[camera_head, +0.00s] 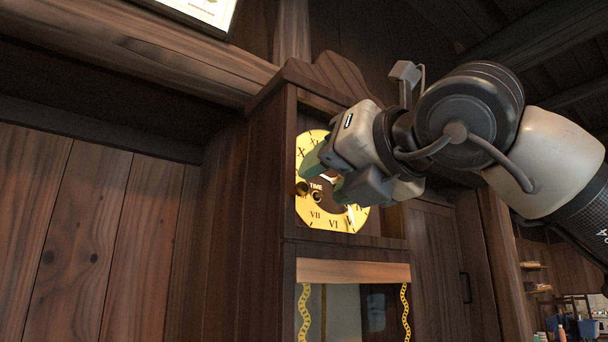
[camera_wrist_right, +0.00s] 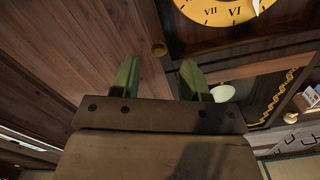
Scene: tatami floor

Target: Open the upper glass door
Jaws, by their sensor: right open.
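A tall dark wooden clock (camera_head: 268,170) stands ahead, with a yellow dial (camera_head: 316,216) behind its upper door. My left gripper is not in view.
Below the dial is a lower glazed section (camera_head: 353,272) with gold chains inside. Plank walls (camera_head: 90,220) stand on the left, with a thick beam (camera_head: 130,45) above. A wooden door with a dark handle (camera_head: 466,288) and shelves (camera_head: 535,275) are to the right.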

